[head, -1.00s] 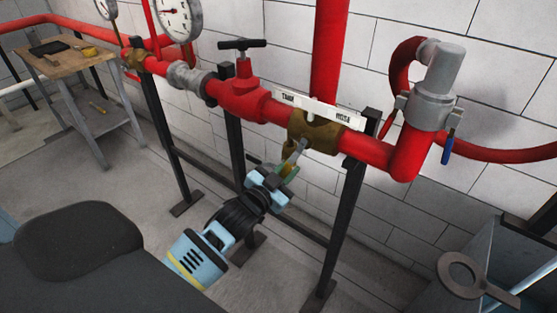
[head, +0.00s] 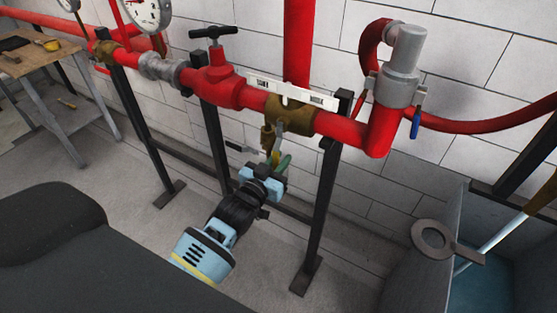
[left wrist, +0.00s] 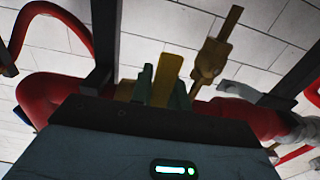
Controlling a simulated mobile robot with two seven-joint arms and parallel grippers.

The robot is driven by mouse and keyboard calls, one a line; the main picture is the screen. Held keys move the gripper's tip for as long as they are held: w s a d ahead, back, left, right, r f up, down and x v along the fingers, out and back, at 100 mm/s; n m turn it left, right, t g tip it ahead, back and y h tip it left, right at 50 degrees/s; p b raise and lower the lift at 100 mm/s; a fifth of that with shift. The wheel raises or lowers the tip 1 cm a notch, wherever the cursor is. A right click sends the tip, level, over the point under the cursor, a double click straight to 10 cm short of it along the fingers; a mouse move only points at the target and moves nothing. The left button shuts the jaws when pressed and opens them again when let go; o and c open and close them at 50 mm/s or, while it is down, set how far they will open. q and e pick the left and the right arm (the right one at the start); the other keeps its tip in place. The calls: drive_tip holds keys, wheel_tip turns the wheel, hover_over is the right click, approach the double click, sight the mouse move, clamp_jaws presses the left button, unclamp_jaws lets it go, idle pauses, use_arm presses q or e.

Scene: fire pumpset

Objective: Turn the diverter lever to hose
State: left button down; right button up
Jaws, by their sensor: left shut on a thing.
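The brass diverter valve (head: 298,116) sits in the red pipe under a white label plate (head: 292,92); its lettering is too small to read now. My left gripper (head: 276,163) is shut on this grip, below the pipe. In the left wrist view the yellow grip (left wrist: 166,80) stands between my green fingertips (left wrist: 162,92). My fingers partly hide it. My right gripper is not in view.
A brass fitting (head: 267,137) hangs just left of the lever. A black post (head: 322,210) stands right of my gripper, another (head: 215,140) to its left. A red valve with a T-handle (head: 222,80) is further left. A blue bin (head: 480,270) stands at lower right.

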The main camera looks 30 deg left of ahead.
use_arm(q)
drive_tip(key=shift+d, duration=0.1)
drive_tip(key=c, duration=1.3)
unclamp_jaws()
drive_tip(key=shift+c, duration=0.2)
drive_tip(key=s, duration=0.8)
drive_tip(key=shift+a, duration=0.3)
drive_tip(key=shift+w, duration=0.1)
